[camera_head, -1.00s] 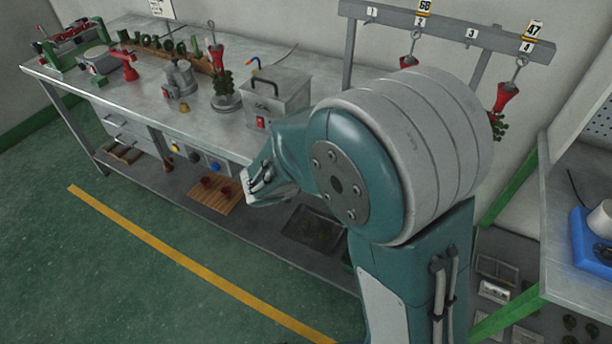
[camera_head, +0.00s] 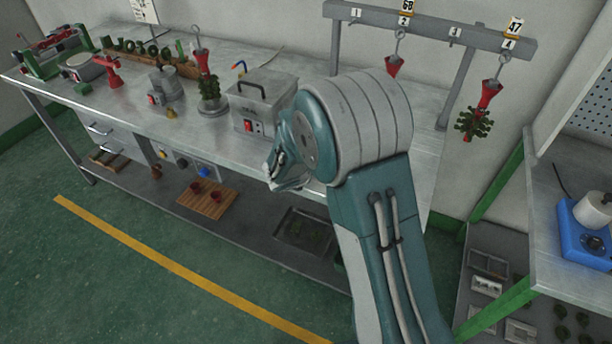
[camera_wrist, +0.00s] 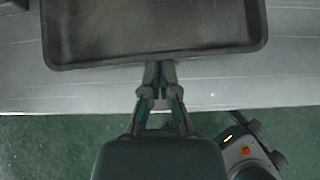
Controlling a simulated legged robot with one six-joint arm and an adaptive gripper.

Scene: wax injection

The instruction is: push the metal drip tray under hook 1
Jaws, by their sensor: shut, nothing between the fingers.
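In the wrist view, a dark metal tray (camera_wrist: 160,58) with a raised rim lies on a grey bench surface. My gripper (camera_wrist: 159,66) is shut and empty, its fingertips at the middle of the tray's near rim; whether they touch it I cannot tell.
A red piece (camera_head: 394,66) hangs at hook 2 and a red-and-green tree (camera_head: 478,115) at hook 4. A grey box (camera_head: 262,103) stands on the bench left of my arm. Another dark tray (camera_head: 304,232) is on the lower shelf. A blue device (camera_head: 584,238) stands at right.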

